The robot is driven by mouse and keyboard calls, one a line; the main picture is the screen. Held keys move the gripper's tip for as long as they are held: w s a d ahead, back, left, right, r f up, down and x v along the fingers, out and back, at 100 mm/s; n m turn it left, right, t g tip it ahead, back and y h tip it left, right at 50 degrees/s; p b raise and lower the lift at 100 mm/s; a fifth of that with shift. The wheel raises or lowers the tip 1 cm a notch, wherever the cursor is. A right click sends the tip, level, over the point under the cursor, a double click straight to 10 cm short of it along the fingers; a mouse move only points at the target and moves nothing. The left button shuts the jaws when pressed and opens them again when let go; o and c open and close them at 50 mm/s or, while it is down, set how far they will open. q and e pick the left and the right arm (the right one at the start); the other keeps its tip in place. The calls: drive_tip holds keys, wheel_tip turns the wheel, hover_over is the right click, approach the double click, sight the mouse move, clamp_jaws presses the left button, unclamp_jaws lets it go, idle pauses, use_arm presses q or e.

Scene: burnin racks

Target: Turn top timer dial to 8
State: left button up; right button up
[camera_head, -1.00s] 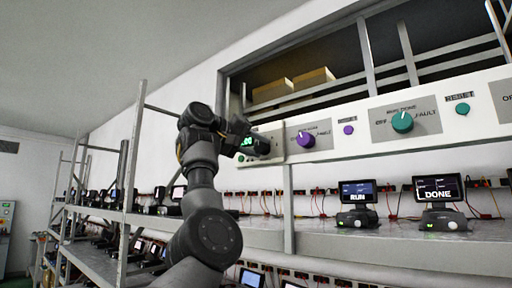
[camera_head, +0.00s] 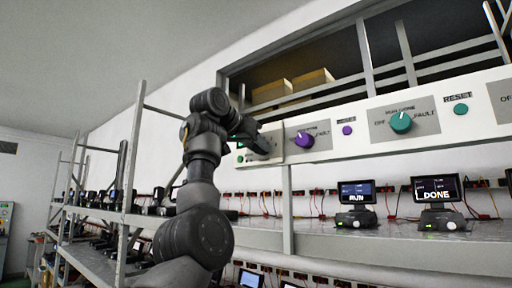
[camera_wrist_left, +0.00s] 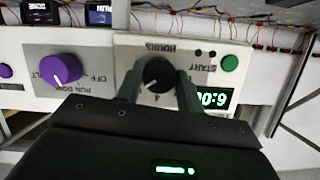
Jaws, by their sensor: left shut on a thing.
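The timer dial (camera_wrist_left: 158,72) is a black knob on a light grey panel marked HOURS and START, which appears upside down in the left wrist view. Its white pointer mark faces the lower left in that view. My left gripper (camera_head: 266,146) is shut on the dial, one finger on each side. The green-digit timer display (camera_wrist_left: 213,99), partly behind a finger, appears to read 6:00 when turned upright. In the head view my gripper and wrist hide the dial. My right gripper is not in view.
A green START button (camera_wrist_left: 230,63) sits beside the dial. A purple knob (camera_head: 305,140), a small purple button (camera_head: 347,131) and a teal knob (camera_head: 401,122) lie along the same panel. Below it, a shelf (camera_head: 400,245) carries small screened units and cables.

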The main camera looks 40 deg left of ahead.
use_arm(q)
drive_tip(key=m+y, duration=0.1)
drive_tip(key=m, duration=0.1)
drive_tip(key=m+y+b, duration=0.1)
drive_tip(key=m, duration=0.1)
drive_tip(key=shift+d+f, duration=0.1)
drive_tip(key=shift+f, duration=0.1)
idle(0.5)
drive_tip(key=o, duration=1)
drive_tip(key=shift+r, duration=0.1)
drive_tip(key=shift+s+d+r+b, duration=0.1)
drive_tip(key=shift+s+b, duration=0.25)
drive_tip(key=shift+s, duration=0.2)
drive_tip(key=b+v, duration=0.2)
drive_tip(key=v, duration=0.7)
drive_tip(key=shift+s+b, duration=0.3)
drive_tip(key=shift+b, duration=0.1)
drive_tip(key=shift+d, duration=0.15)
